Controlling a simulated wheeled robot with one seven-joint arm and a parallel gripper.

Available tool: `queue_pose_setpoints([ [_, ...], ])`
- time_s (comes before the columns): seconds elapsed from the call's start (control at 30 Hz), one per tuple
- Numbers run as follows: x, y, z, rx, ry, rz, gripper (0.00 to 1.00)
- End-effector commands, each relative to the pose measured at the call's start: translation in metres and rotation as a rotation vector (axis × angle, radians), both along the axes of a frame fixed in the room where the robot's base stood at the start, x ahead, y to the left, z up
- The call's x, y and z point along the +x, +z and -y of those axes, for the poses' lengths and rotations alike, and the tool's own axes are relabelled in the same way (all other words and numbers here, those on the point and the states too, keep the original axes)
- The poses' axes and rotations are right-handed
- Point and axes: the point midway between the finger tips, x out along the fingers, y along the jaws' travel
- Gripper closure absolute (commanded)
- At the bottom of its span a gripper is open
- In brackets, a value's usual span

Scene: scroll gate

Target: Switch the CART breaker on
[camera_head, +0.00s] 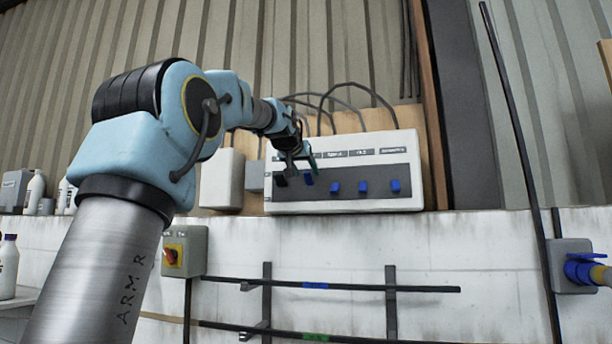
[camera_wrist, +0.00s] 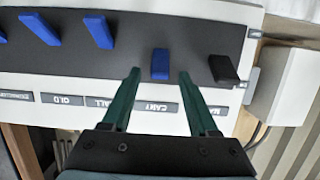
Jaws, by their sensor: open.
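The breaker box (camera_head: 344,205) is a white panel with a dark strip on the wall. The CART breaker is a blue lever (camera_wrist: 160,65) above the CART label (camera_wrist: 155,106) in the wrist view, which shows the panel upside down. It also shows in the head view (camera_head: 308,179), where it sits higher than the other blue levers. In the wrist view it looks shorter and tilted differently from them. My gripper (camera_wrist: 159,76) is open, its green fingers on either side of the CART lever. I cannot tell whether they touch it. In the head view my gripper (camera_head: 299,167) is at the panel's left part.
A black lever (camera_wrist: 223,69) is beside the CART lever, close to one finger. Several other blue levers (camera_head: 364,187) stand to the right in the head view. Cables (camera_head: 365,88) loop above the panel.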

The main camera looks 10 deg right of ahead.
Motion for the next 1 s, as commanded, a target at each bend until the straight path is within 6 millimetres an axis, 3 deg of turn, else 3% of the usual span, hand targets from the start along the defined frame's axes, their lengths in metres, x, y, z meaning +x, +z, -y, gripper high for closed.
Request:
queue_pose_setpoints([
  [0.2,-0.038,0.007,-0.021,-0.001,0.002,0.004,0.4],
  [0.43,-0.069,0.019,-0.037,0.0,0.001,0.001,0.4],
  [0.63,-0.078,0.023,-0.042,-0.001,-0.001,-0.001,0.4],
  [1.0,-0.079,0.024,-0.043,-0.001,-0.001,-0.001,0.4],
])
